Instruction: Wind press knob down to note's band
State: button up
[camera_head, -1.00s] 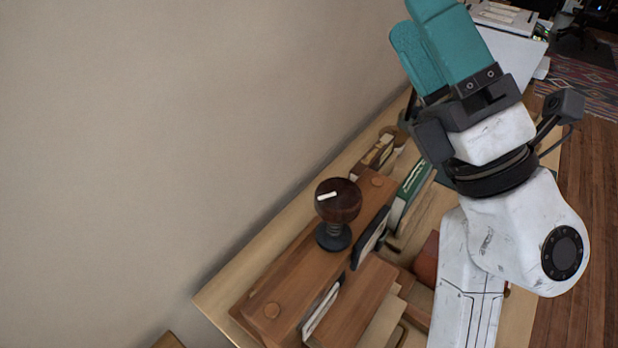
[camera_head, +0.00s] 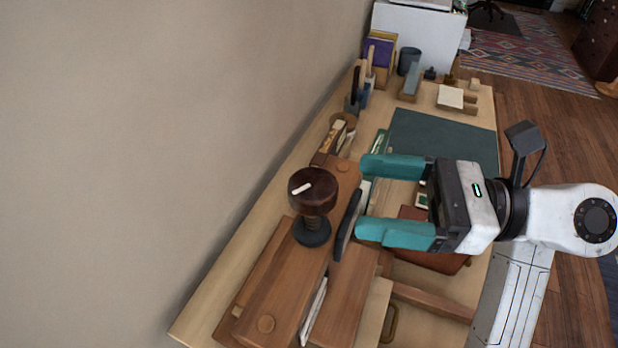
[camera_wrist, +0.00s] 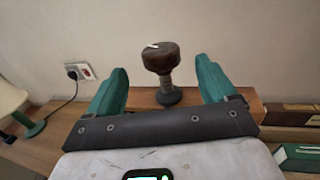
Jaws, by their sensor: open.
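The press knob (camera_head: 312,188) is a dark brown round knob with a white mark on top. It stands on a threaded screw with a dark round base on the wooden press (camera_head: 285,275). In the wrist view the knob (camera_wrist: 161,59) shows between and beyond the two fingers. My gripper (camera_head: 362,198) is open and empty, with teal fingers pointing left toward the knob and apart from it. A black-edged plate (camera_head: 347,226) on the press stands between the fingers and the knob. I cannot make out a note or its band.
The wooden desk (camera_head: 205,310) runs along the wall. A green mat (camera_head: 450,135), a brown leather book (camera_head: 440,262) and small tools lie right of the press. In the wrist view a wall socket (camera_wrist: 80,71) and a green lamp (camera_wrist: 30,125) are at left.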

aim_at(313, 183)
jog(key=a, duration=0.5)
jog(key=w+a+p, duration=0.1)
jog(key=a, duration=0.2)
jog(key=shift+c, duration=0.5)
jog(key=c, duration=0.9)
jog(key=shift+o, duration=0.2)
jog(key=shift+m+t, duration=0.3)
jog(key=shift+t, duration=0.2)
